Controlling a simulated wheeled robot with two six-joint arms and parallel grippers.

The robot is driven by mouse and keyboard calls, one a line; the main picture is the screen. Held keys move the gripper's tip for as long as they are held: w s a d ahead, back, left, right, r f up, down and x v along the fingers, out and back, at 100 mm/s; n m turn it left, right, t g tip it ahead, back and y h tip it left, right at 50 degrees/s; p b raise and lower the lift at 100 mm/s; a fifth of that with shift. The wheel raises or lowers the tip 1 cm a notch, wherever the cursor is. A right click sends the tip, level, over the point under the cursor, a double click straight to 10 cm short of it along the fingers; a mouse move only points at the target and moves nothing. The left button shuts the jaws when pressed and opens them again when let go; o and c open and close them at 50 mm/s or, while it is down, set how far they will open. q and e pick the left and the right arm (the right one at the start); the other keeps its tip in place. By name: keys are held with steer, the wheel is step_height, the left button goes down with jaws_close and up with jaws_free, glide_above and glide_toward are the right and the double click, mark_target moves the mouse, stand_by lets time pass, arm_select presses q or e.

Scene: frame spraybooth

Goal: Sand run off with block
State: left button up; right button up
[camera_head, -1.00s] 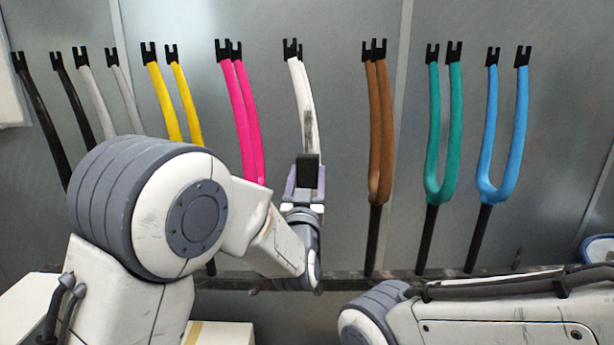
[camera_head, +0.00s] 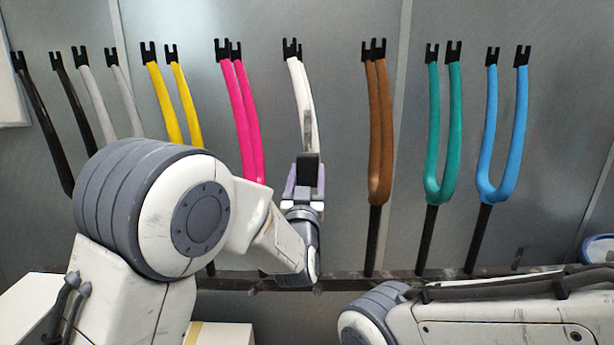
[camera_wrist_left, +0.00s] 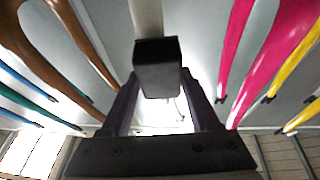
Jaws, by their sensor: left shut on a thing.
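A white fork (camera_head: 299,88) hangs in the middle of the row, its prongs up with black ends. A grey mark (camera_head: 308,143) shows low on its right prong. My left gripper (camera_head: 306,182) is shut on a dark block (camera_head: 307,166) in front of the fork's lower part. In the left wrist view, the block (camera_wrist_left: 157,70) sits between the fingers, with the white fork (camera_wrist_left: 147,17) behind it. Whether block and fork touch, I cannot tell. The fork's lower end is hidden by my gripper and arm. My right gripper is out of view.
A pink fork (camera_head: 240,110) stands close on the left and a brown fork (camera_head: 381,130) on the right. Yellow (camera_head: 165,105), green (camera_head: 433,120) and blue (camera_head: 520,110) forks stand farther out. A dark rail (camera_head: 400,273) runs below.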

mark_target(307, 157)
arm_select(q)
steer(key=shift+w, duration=0.35)
steer(key=shift+r+p, duration=0.55)
steer(key=shift+r, duration=1.35)
steer(key=shift+w+a+r+p, duration=0.15)
steer(key=shift+r+p, duration=0.3)
steer(key=shift+r, duration=0.8)
steer(key=shift+w+d+r+p, duration=0.15)
steer(key=shift+r+p, duration=0.25)
steer(key=shift+r, duration=0.9)
steer(key=shift+w+a+r+p, duration=0.2)
steer(key=shift+r+p, duration=0.25)
steer(key=shift+r, duration=0.8)
steer(key=f+b, duration=0.4)
steer(key=b, duration=0.1)
steer(key=f+b, duration=0.3)
steer(key=b, duration=0.3)
steer(key=s+f+b, duration=0.1)
steer(key=f+b, duration=0.3)
steer(key=b, duration=0.1)
steer(key=shift+d+f, duration=0.25)
steer(key=shift+f, duration=0.05)
steer(key=shift+r, duration=0.1)
